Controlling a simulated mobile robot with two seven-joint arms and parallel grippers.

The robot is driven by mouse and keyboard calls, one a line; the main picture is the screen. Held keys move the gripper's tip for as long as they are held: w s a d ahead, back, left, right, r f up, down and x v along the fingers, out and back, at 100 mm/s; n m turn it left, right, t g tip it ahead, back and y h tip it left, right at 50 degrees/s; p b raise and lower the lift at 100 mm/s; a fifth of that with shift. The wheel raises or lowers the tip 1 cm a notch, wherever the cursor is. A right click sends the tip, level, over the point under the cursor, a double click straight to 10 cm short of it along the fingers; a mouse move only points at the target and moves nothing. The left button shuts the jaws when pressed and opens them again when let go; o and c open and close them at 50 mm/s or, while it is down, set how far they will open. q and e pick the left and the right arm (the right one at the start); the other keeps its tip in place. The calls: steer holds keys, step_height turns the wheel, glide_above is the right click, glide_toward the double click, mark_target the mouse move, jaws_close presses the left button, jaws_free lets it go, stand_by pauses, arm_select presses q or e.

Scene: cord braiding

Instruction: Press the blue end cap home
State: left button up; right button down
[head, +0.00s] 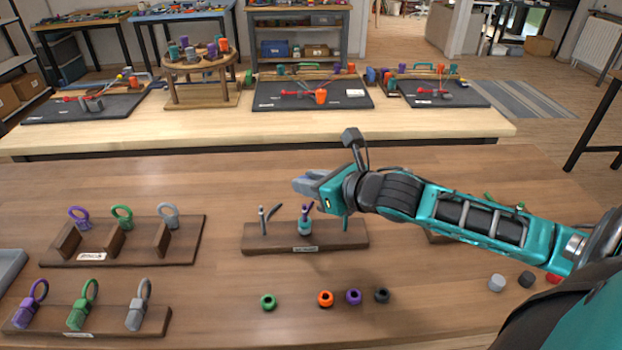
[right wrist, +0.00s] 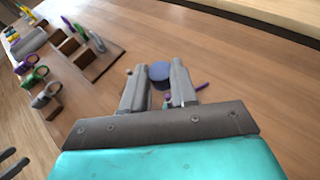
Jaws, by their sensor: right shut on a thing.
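My right gripper (head: 305,187) reaches in from the right, above the middle wooden stand (head: 345,240). In the right wrist view, the blue end cap (right wrist: 160,72) is a round, dark blue piece between the two grey fingers, which are shut on it. In the head view I cannot make the cap out between the fingers. On the stand below are a small teal piece (head: 304,226) with purple beside it and a grey upright piece (head: 265,220). Whether the cap touches anything is hidden. A dark two-pronged shape (right wrist: 13,163) at the right wrist view's lower left may be my left gripper.
Green (head: 268,301), orange (head: 326,298), purple (head: 353,296) and dark (head: 382,295) rings lie in front of the stand. Two wooden racks (head: 185,247) with coloured loops stand at left. Loose grey (head: 496,282) and dark pieces lie at right.

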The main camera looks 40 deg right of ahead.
step_height(320, 180, down, 5)
steer(key=b, duration=0.3)
stand_by(0.7)
steer(key=shift+f, duration=0.25)
stand_by(0.3)
steer(key=c, duration=0.8)
jaws_free()
steer(key=shift+o, duration=0.2)
steer(key=shift+o, duration=1.4)
